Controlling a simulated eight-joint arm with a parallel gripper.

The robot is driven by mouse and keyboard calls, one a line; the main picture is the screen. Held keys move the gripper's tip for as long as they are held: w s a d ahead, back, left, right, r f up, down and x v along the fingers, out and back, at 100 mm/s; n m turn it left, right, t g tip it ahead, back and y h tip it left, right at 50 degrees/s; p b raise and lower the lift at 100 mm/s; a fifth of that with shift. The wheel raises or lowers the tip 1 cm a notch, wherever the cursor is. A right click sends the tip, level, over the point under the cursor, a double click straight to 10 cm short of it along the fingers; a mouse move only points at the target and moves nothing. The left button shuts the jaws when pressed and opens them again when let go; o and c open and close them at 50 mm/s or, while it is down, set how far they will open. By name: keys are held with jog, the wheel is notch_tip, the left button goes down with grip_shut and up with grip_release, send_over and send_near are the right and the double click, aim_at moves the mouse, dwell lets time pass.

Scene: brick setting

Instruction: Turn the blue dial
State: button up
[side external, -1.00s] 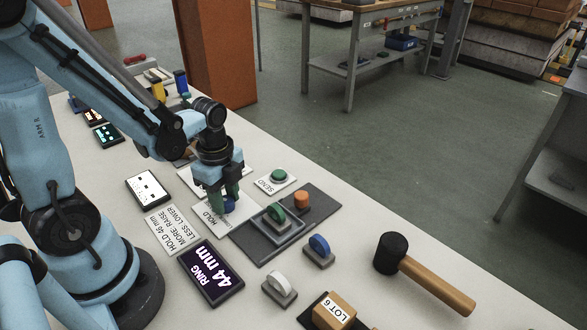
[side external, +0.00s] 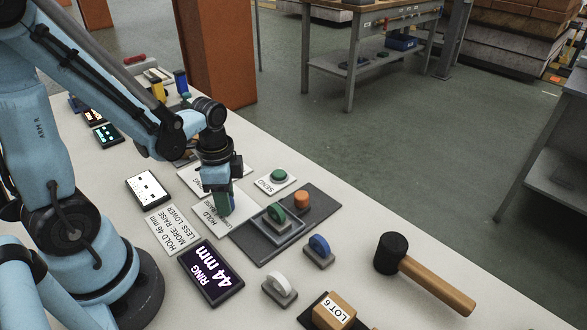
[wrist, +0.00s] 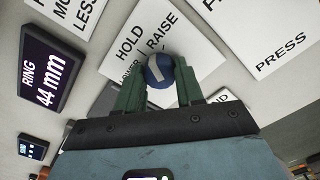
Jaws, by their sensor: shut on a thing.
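The blue dial (wrist: 160,73) shows in the wrist view with a white pointer mark on top. It sits on a white card lettered HOLD, RAISE and, partly hidden, LOWER (wrist: 147,35). My gripper (wrist: 160,88) is shut on the dial, one green finger on each side. In the side external view my gripper (side external: 224,203) points down at the card (side external: 242,212), and the fingers hide most of the dial there. A dark display (side external: 211,272) reads RING 44 mm. A card (side external: 172,231) reads HOLD 46 mm, MORE: RAISE, LESS: LOWER.
A dark mat to the right holds a green round piece (side external: 276,213) and an orange one (side external: 301,200). A SEND card with a green button (side external: 278,176) lies behind.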

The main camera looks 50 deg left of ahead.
jog(key=n, duration=0.4)
jog(key=shift+n, duration=0.3)
jog(key=n, duration=0.3)
jog(key=shift+n, duration=0.3)
jog(key=n, duration=0.4)
jog(key=shift+n, duration=0.3)
jog(key=n, duration=0.4)
jog(key=o, duration=1.1)
jog(key=shift+c, duration=0.2)
jog(key=shift+r, duration=0.15)
notch_tip(320, 180, up, 12)
